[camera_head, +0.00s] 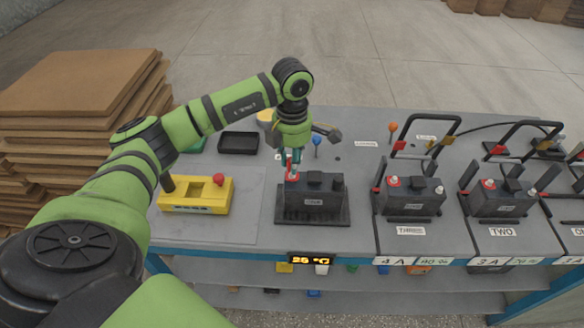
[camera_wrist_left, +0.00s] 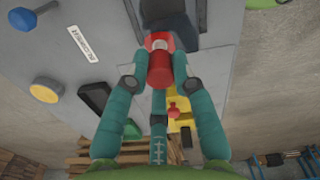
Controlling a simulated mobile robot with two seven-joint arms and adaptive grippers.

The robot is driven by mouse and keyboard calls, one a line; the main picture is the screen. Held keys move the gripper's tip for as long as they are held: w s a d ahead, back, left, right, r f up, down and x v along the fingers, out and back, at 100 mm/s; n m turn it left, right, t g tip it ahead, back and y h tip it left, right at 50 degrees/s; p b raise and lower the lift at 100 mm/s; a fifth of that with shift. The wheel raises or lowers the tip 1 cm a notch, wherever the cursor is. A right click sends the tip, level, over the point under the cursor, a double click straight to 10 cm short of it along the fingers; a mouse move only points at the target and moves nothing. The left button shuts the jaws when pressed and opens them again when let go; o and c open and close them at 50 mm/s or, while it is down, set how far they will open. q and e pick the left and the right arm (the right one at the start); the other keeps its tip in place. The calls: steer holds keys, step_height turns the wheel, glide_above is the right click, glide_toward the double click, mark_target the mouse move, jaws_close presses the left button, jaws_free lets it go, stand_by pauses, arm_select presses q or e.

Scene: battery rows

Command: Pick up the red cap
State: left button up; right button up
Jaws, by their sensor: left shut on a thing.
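My left gripper (camera_head: 291,168) is over the left rear corner of the dark battery (camera_head: 318,190) in the head view. In the left wrist view its teal fingers (camera_wrist_left: 160,72) are shut on the red cap (camera_wrist_left: 159,74). The red cap shows only as a small red patch between the fingers in the head view. A red ring around a pale metal post (camera_wrist_left: 160,43) lies right by the cap. I cannot tell whether the cap still touches the post. My right gripper is not in view.
The battery stands on a black tray (camera_head: 312,219). A yellow box with a red knob (camera_head: 197,196) is to its left, an empty black tray (camera_head: 238,143) behind. Batteries with black handles (camera_head: 412,199) stand to the right. Cardboard is stacked (camera_head: 80,85) at the left.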

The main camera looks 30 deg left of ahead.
arm_select(q)
steer(key=w+d+r+b, duration=0.1)
steer(key=d+r, duration=0.1)
steer(key=d, duration=0.1)
steer(key=w+d+r+b, duration=0.1)
steer(key=d+r, duration=0.2)
steer(key=w+d+r+b, duration=0.1)
steer(key=d+r, duration=0.1)
steer(key=d, duration=0.2)
steer(key=shift+w+r, duration=0.25)
steer(key=shift+w, duration=0.1)
steer(key=shift+w+d+r+b, duration=0.2)
steer(key=shift+d+r+b, duration=0.2)
steer(key=shift+d, duration=0.1)
steer(key=shift+c, duration=0.3)
jaws_close()
steer(key=shift+r+p, duration=0.6)
steer(key=shift+r, duration=0.1)
steer(key=shift+r+p, duration=1.85)
steer(key=shift+r, duration=0.55)
